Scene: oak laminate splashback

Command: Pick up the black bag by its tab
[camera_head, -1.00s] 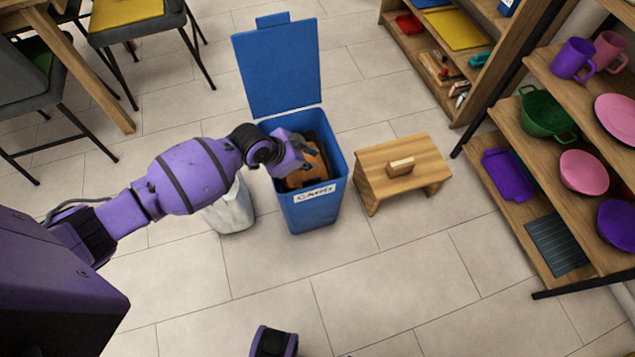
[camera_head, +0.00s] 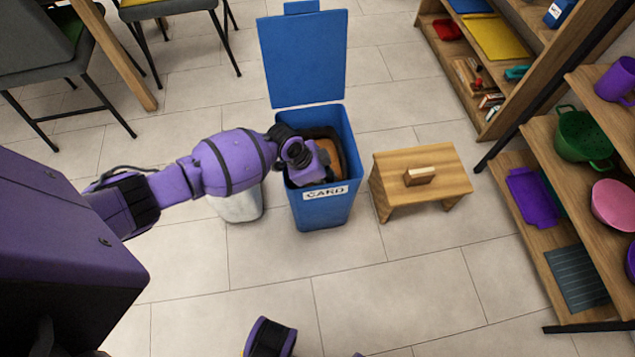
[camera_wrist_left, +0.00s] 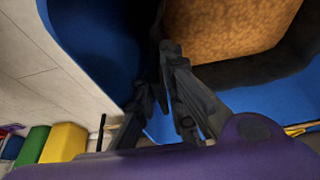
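The black bag (camera_head: 335,133) sits inside the blue bin (camera_head: 324,213) labelled CARD. Its dark rim surrounds a brown filling, which also shows large in the left wrist view (camera_wrist_left: 235,25). My left gripper (camera_wrist_left: 163,60) reaches down into the bin at its left side. Its fingers come together around a narrow dark strip that looks like the bag's tab, beside the bin's blue wall. In the head view my own wrist hides the fingers and the tab.
The bin's blue lid (camera_head: 303,58) stands open behind it. A pale container (camera_head: 238,205) is close on the left, a wooden step stool (camera_head: 422,178) on the right. Shelves (camera_head: 548,250) line the right side. The tiled floor in front is clear.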

